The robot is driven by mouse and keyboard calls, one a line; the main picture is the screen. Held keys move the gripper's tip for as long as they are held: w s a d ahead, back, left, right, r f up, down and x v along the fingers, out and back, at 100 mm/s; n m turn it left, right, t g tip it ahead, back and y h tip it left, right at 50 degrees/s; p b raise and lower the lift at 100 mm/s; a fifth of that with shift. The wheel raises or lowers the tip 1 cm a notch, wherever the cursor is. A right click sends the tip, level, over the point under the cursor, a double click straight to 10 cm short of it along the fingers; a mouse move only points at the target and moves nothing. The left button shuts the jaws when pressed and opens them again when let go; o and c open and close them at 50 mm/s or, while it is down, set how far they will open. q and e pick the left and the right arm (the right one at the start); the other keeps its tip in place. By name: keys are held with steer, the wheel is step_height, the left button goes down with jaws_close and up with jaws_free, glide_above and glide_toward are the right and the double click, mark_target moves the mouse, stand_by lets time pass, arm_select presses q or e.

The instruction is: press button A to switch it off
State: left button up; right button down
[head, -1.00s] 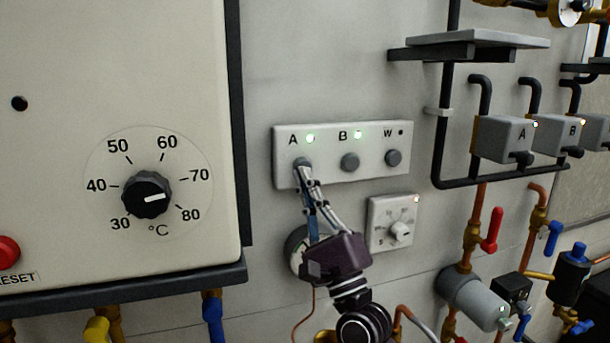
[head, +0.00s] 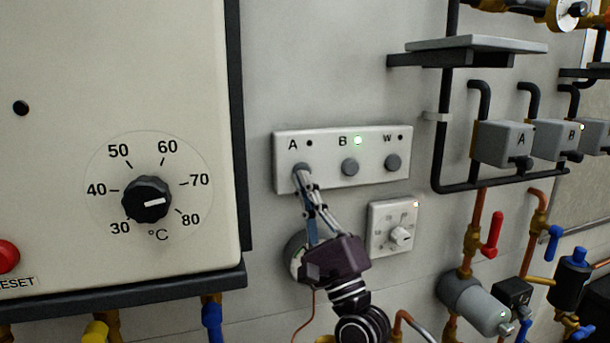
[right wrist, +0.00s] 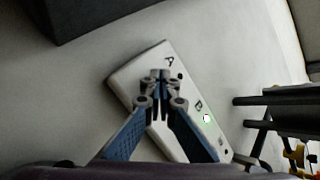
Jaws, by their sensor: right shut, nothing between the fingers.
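The white button panel (head: 320,145) on the wall carries three grey buttons marked A, B and W. Button A (head: 301,165) is at the left, partly hidden behind my fingertips. The lamp by A (head: 309,143) is dark. The lamp by B (head: 358,140) glows green, and the lamp by W (head: 400,137) is dark. My right gripper (head: 302,176) is shut and empty, with its tips at button A; whether they touch it I cannot tell. In the right wrist view the shut fingers (right wrist: 160,78) lie over the panel (right wrist: 130,82) near the letter A. My left gripper is out of view.
A boiler (head: 120,60) with a temperature dial (head: 148,199) stands at the left. A small thermostat (head: 393,228) with an orange lamp is below the panel. Pipes, valves and grey valve boxes (head: 503,143) fill the right side. The wall above the panel is clear.

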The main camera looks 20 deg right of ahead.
steer(key=shift+w+f, duration=0.1)
steer(key=shift+w, duration=0.05)
stand_by(0.4)
steer(key=shift+w, duration=0.15)
steer(key=shift+r, duration=0.2)
steer(key=shift+f, duration=0.25)
stand_by(0.3)
steer(key=s+p, duration=0.1)
steer(key=s, duration=0.5)
stand_by(0.4)
